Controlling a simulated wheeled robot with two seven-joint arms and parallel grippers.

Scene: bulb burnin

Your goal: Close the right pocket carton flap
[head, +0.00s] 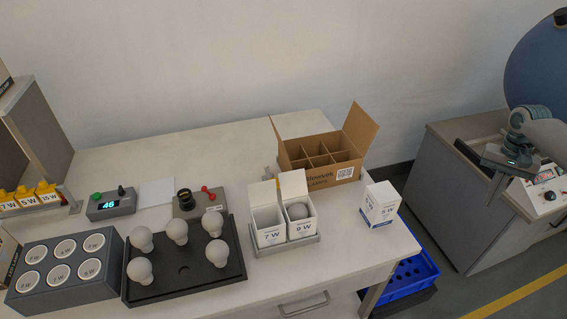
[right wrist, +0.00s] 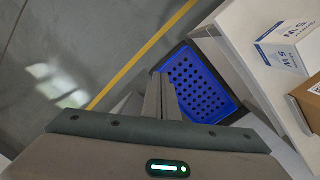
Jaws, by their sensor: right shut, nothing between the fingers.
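Two white cartons stand side by side in the pockets of a grey tray (head: 287,246) on the table. The right pocket carton (head: 301,231), marked 9 W, has its flap (head: 293,184) standing up, open, and a white bulb (head: 299,211) shows inside. The left carton (head: 268,232), marked 7 W, also has a raised flap (head: 262,193) and looks empty. My right gripper (head: 494,192) is shut and empty, far right of the cartons, past the table's edge. In the right wrist view its fingers (right wrist: 161,90) are together above the floor. My left gripper is out of view.
A closed 5 W carton (head: 380,204) stands near the table's right edge. An open divided brown box (head: 330,176) is behind the tray. A black tray (head: 232,262) with several bulbs is left. A blue crate (head: 412,277) sits below the table's right side.

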